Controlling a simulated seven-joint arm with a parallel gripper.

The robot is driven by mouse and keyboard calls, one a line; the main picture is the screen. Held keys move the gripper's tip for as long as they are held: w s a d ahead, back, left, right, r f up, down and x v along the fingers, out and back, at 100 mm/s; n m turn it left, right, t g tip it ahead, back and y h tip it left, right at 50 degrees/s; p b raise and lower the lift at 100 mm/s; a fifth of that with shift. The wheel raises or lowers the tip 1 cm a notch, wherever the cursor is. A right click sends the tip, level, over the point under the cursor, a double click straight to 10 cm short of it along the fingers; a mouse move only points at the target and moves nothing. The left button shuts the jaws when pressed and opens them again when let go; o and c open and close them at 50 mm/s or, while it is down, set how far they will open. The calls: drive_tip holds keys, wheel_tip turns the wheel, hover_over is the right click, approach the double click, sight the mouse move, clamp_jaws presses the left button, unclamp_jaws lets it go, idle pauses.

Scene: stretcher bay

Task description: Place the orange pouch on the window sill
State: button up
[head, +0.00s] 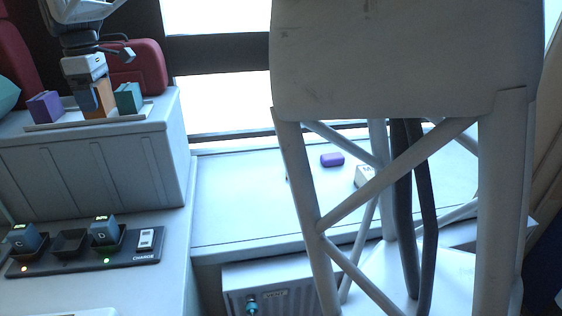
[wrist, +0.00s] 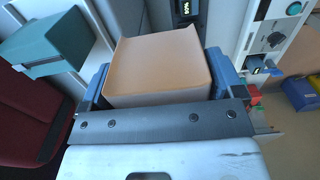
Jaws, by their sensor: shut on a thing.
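The orange pouch (head: 103,88) is a boxy block between the purple pouch (head: 44,107) and the teal pouch (head: 128,98), over a pale tray (head: 60,124). My gripper (head: 90,96) points down and is shut on it. In the wrist view the orange pouch (wrist: 160,62) sits between the two blue fingertips, with the teal pouch (wrist: 48,42) to the left. I cannot tell whether the orange pouch still touches the tray. The window sill (head: 235,205) is the pale ledge under the bright window, right of the cabinet that bears the tray.
A small purple item (head: 332,159) and a white item (head: 363,175) lie on the sill. A pale frame with crossed struts (head: 300,180) stands in front of the sill's right part. The sill's left part is clear. A charger (head: 70,244) with batteries lies below left. Red seats (head: 137,66) stand behind.

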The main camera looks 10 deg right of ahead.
drive_tip(key=r, duration=0.5)
drive_tip(key=shift+d, duration=0.2)
drive_tip(key=s+d, duration=0.3)
drive_tip(key=d, duration=3.5)
drive_tip(key=s+d, duration=0.7)
drive_tip(key=d, duration=0.6)
drive_tip(key=f, duration=4)
drive_tip(key=shift+a+f, duration=0.2)
drive_tip(key=shift+f, duration=0.2)
drive_tip(key=w, duration=0.5)
drive_tip(key=w+d+f, duration=0.1)
drive_tip(key=w, duration=1)
drive_tip(key=shift+d+f, duration=0.15)
drive_tip(key=shift+f, duration=0.05)
